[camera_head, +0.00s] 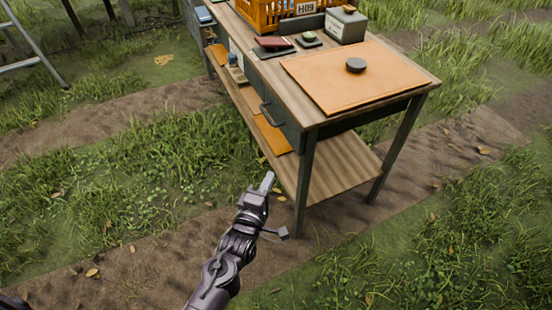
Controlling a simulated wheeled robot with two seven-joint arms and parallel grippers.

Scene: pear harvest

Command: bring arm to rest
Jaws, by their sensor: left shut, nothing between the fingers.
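My left gripper (268,181) is shut and empty. Its dark arm rises from the bottom of the head view, and the gripper points up and to the right. My right gripper is not in view.
The wooden workbench (255,42) has dark legs and a drawer. On it are an orange mat (340,85) with a dark round object (356,65), a grey box (346,24) and an orange crate (262,15). A ladder (22,64) stands far left. Grass and dirt lie open at left.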

